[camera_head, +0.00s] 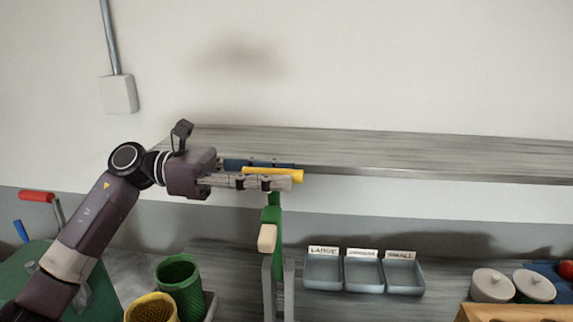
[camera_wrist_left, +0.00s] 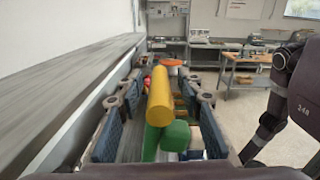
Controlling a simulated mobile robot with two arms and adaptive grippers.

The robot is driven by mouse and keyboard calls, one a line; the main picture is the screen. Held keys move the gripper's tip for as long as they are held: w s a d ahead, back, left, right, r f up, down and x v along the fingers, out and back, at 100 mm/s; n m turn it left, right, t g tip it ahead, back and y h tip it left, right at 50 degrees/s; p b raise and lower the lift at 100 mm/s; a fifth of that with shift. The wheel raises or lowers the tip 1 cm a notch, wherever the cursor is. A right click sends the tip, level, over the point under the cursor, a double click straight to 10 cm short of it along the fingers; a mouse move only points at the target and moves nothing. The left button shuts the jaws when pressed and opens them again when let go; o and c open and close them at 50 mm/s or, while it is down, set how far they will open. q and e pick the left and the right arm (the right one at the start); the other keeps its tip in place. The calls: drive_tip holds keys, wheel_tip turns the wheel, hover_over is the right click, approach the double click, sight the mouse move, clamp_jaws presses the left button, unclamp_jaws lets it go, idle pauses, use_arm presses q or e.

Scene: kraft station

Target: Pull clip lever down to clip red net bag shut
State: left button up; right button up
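A yellow bar, which looks like the clip lever's handle (camera_head: 285,174), sits level at the top of a green stand (camera_head: 271,215) with a beige knob (camera_head: 267,238). In the left wrist view the yellow bar (camera_wrist_left: 160,98) runs lengthwise between the finger pads, with the green part (camera_wrist_left: 174,135) below it. My left gripper (camera_head: 275,174) is around the bar, its fingers apart; in the wrist view a gap shows on both sides. A small red thing (camera_wrist_left: 147,82) shows beside the bar; I cannot tell whether it is the net bag. My right gripper is not visible.
A grey shelf (camera_head: 400,152) runs along the wall close behind the left gripper. Below stand labelled trays (camera_head: 364,274), green (camera_head: 179,285) and yellow (camera_head: 151,308) baskets, and white lidded jars (camera_head: 491,285). A red-handled lever (camera_head: 37,196) is at far left.

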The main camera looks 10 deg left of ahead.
use_arm(q)
drive_tip(key=shift+d, duration=0.95)
drive_tip(key=shift+c, duration=0.7)
clamp_jaws()
